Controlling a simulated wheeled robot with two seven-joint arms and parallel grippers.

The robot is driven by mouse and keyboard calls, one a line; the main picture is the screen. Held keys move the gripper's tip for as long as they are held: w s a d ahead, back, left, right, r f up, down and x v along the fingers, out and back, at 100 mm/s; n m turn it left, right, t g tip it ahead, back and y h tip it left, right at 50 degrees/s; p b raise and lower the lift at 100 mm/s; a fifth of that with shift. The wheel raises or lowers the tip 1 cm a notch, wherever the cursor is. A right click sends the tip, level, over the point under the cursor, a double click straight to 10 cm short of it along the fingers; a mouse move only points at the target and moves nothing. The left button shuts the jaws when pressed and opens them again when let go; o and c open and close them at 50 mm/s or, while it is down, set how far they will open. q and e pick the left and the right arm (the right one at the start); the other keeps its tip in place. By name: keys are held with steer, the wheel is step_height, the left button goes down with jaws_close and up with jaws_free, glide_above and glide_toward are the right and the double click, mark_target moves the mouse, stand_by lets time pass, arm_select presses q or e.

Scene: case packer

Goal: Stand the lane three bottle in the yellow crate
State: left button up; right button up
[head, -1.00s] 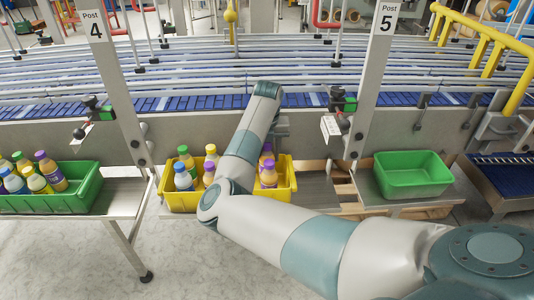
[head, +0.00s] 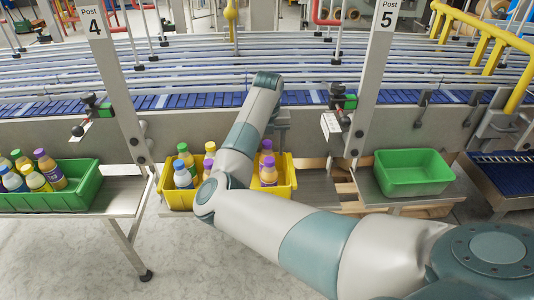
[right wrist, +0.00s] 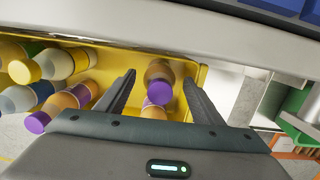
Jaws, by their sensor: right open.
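The yellow crate (head: 178,201) stands on a shelf below the conveyor, near the middle of the head view. It holds several bottles. Green- and yellow-capped ones are at its left, and two purple-capped bottles (head: 268,172) are at its right. My right arm crosses in front and hides part of the crate. My right gripper (right wrist: 161,82) is open in the right wrist view. Its fingers stand either side of a purple-capped orange bottle (right wrist: 158,72) in the crate, with gaps visible. No lane label shows which bottle is lane three. My left gripper is not in view.
A green crate (head: 82,197) with several bottles is at the left. An empty green crate (head: 412,188) stands at the right. Posts marked 4 (head: 112,90) and 5 (head: 372,80) rise in front of the blue roller conveyor (head: 200,101). A shelf gap lies right of the yellow crate.

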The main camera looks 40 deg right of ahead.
steer(key=r+b, duration=0.1)
steer(key=r, duration=0.1)
steer(key=r+b, duration=0.1)
steer(key=r, duration=0.2)
steer(key=r+b, duration=0.1)
steer(key=r, duration=0.2)
steer(key=shift+s+a+r, duration=0.25)
steer(key=shift+s+a, duration=0.05)
steer(key=shift+s, duration=0.1)
steer(key=shift+s+r, duration=0.15)
steer(key=shift+r, duration=0.65)
